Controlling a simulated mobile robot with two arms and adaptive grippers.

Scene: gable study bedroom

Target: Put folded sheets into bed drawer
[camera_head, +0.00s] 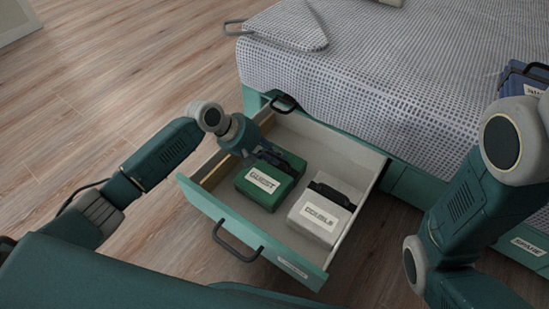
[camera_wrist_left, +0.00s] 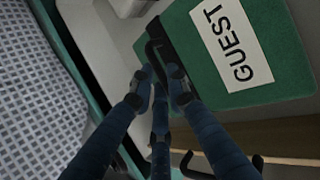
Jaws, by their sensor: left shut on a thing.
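The bed drawer (camera_head: 206,201) is pulled open. A green bundle labelled GUEST (camera_head: 286,186) is inside its left part; I cannot tell whether it rests fully on the drawer floor. A white bundle labelled DOUBLE (camera_head: 317,233) lies in the drawer to its right. My left gripper (camera_head: 268,155) reaches down into the drawer and is shut on the green bundle's dark handle. In the left wrist view, the fingertips (camera_wrist_left: 160,85) close around this handle beside the green top (camera_wrist_left: 275,45). A blue bundle (camera_head: 515,84) sits on the bed at the right. My right gripper is out of view.
The bed (camera_head: 370,75) with its checked cover stands behind the drawer. A closed drawer front labelled SPARE (camera_head: 528,246) is at the right. Wooden floor (camera_head: 120,60) at left is clear.

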